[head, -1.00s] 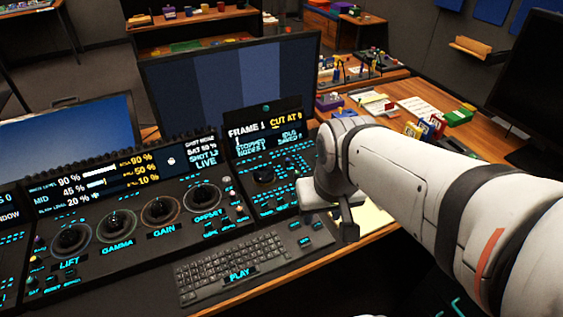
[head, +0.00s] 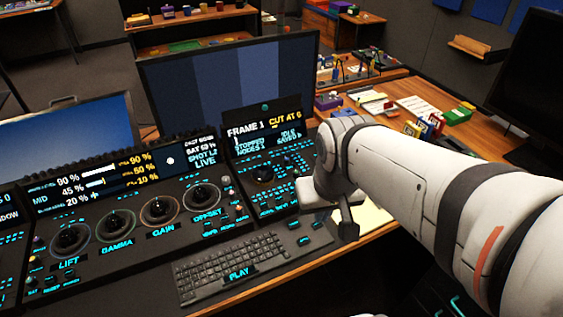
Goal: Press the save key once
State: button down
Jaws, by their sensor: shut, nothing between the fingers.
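The control panel (head: 147,255) has a right-hand section with small lit keys (head: 270,205), a dark ball (head: 263,174) and a display (head: 266,130). The display reads FRAME, CUT AT, STOPPED, IDLE and what looks like SAVED. The key labels are too small to read, so I cannot tell which one is the save key. My gripper (head: 348,232) is shut and empty. It points down at the right end of the panel, near the small lit keys beside the keyboard (head: 230,268). My wrist hides part of the panel's right edge. I see no contact with a key.
Several ringed balls (head: 163,209) sit left on the panel, with a large monitor (head: 235,85) behind. A yellow paper (head: 372,217) lies beside my gripper.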

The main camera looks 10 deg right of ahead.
aim_at(304, 240)
jog(key=u, duration=1)
jog(key=k, duration=1.45)
jog(key=z, duration=0.45)
jog(key=i, duration=0.95)
jog(key=z, duration=0.05)
